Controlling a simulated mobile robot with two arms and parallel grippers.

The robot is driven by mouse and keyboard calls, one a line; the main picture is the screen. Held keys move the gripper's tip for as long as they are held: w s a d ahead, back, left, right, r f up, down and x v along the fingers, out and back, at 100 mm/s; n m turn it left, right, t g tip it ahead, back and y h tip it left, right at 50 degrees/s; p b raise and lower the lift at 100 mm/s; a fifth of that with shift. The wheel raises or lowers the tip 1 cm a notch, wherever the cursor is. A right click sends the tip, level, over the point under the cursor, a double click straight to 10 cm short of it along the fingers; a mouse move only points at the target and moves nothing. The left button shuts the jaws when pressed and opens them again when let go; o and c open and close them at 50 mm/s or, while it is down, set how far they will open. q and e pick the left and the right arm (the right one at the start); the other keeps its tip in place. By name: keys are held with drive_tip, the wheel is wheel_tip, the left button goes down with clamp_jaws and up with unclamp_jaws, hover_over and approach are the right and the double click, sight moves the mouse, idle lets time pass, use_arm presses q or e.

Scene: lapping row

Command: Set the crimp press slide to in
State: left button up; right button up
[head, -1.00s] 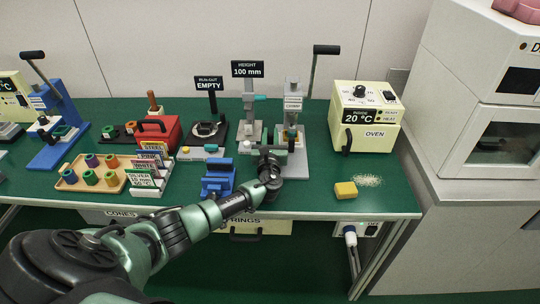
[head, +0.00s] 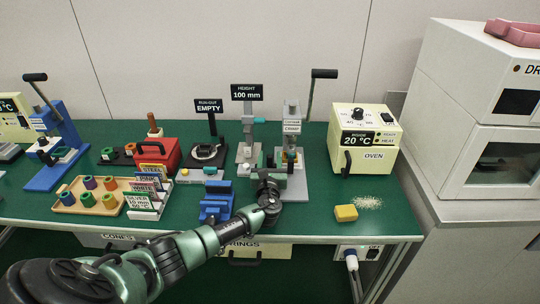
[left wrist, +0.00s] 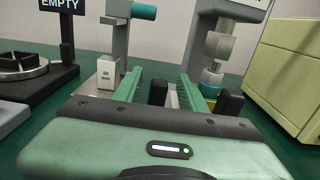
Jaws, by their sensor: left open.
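The crimp press (head: 292,140), grey with a black-tipped lever raised to the right, stands on the bench left of the oven. It also shows in the left wrist view (left wrist: 218,45), close ahead. My left gripper (head: 268,178) is at the front of the press base, open, its arm coming from the lower left. In the left wrist view its two green ridged fingers (left wrist: 160,82) are apart. A dark upright piece (left wrist: 157,92) shows between them, and I cannot tell whether it belongs to the slide. My wrist hides much of the slide area, so its position is unclear. My right gripper is not in view.
A height gauge (head: 248,152) and a run-out stand (head: 208,153) are left of the press. A blue block (head: 216,203) is close to my left wrist. The oven (head: 364,150) and a yellow block (head: 346,213) are to the right.

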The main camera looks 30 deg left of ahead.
use_arm(q)
drive_tip(key=v, duration=0.6)
drive_tip(key=shift+s, duration=0.15)
drive_tip(key=shift+p, duration=0.3)
